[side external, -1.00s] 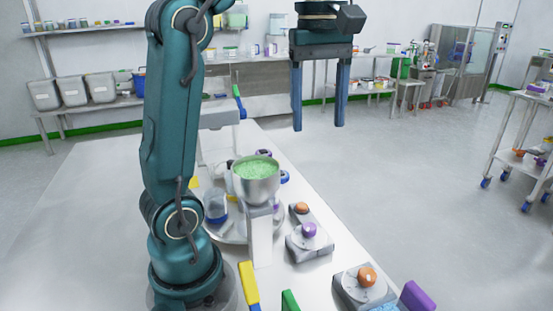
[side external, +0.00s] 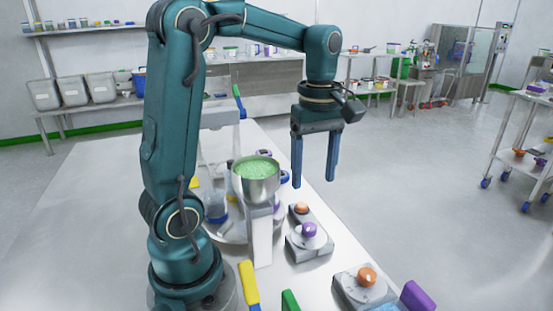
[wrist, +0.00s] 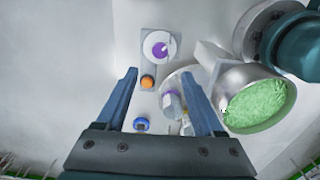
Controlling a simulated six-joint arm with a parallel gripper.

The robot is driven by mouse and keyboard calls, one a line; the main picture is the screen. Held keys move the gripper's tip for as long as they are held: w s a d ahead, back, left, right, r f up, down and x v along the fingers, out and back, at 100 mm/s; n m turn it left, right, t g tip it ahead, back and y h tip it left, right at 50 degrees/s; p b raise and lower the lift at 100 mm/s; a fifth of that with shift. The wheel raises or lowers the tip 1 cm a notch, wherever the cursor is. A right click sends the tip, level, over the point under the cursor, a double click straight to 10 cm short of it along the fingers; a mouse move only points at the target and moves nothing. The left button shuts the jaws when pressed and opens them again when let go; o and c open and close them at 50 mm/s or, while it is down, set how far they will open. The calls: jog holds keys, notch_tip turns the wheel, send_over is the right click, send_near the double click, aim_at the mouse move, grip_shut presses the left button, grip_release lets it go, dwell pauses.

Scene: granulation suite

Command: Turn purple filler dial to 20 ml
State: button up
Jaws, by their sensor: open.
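The purple filler dial (side external: 309,229) is a purple knob on a round white plate, set on a grey box on the bench. In the wrist view the purple dial (wrist: 160,49) lies beyond the fingertips, near the top. Its scale marks are too small to read. My gripper (side external: 313,184) is open and empty, pointing down above the bench, higher than the dial and behind it in the side view. In the wrist view my gripper (wrist: 162,77) shows its two blue fingers spread apart.
An orange button (side external: 301,208) sits close behind the purple dial. A steel bowl of green granules (side external: 256,182) stands left of it. A second box with an orange knob (side external: 367,277) is nearer the camera. The air above the purple dial looks clear.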

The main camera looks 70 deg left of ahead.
aim_at(310, 226)
notch_tip(310, 226, down, 12)
jog(key=shift+r, duration=0.25)
dwell(0.3)
grip_shut()
